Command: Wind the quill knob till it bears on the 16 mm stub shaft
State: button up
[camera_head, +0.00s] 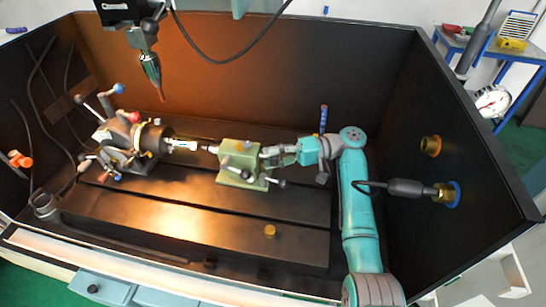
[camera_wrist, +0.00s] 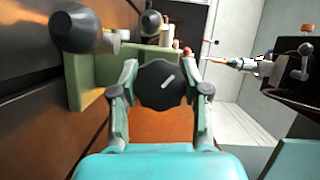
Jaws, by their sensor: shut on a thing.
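The green tailstock (camera_head: 240,165) stands on the slotted table right of the chuck (camera_head: 152,138). A short stub shaft (camera_head: 182,145) juts right from the chuck toward the tailstock's quill tip (camera_head: 212,149). At this size I cannot tell whether they touch. My gripper (camera_head: 272,157) reaches in from the right at the tailstock's end. In the wrist view my gripper (camera_wrist: 162,95) is shut on the dark lobed quill knob (camera_wrist: 162,84), one finger on each side. A pale mark on the knob's face runs slantwise. The stub shaft is not clear in the wrist view.
A spindle with a tool (camera_head: 151,70) hangs above the table, left of centre. Levers with ball ends (camera_head: 280,182) stick out from the tailstock; a large dark ball (camera_wrist: 78,28) is close at upper left in the wrist view. A small brass piece (camera_head: 270,231) stands on the front table, mostly clear.

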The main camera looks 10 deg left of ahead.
jog(key=m+y, duration=0.2)
jog(key=m, duration=0.3)
jog(key=m+y, duration=0.1)
jog(key=m, duration=0.4)
jog(key=shift+m+t+y, duration=0.3)
jog(key=shift+m+y, duration=0.1)
jog(key=shift+m, duration=0.3)
jog(key=o, duration=0.9)
jog(key=shift+v, duration=3.75)
jog(key=shift+f, duration=0.1)
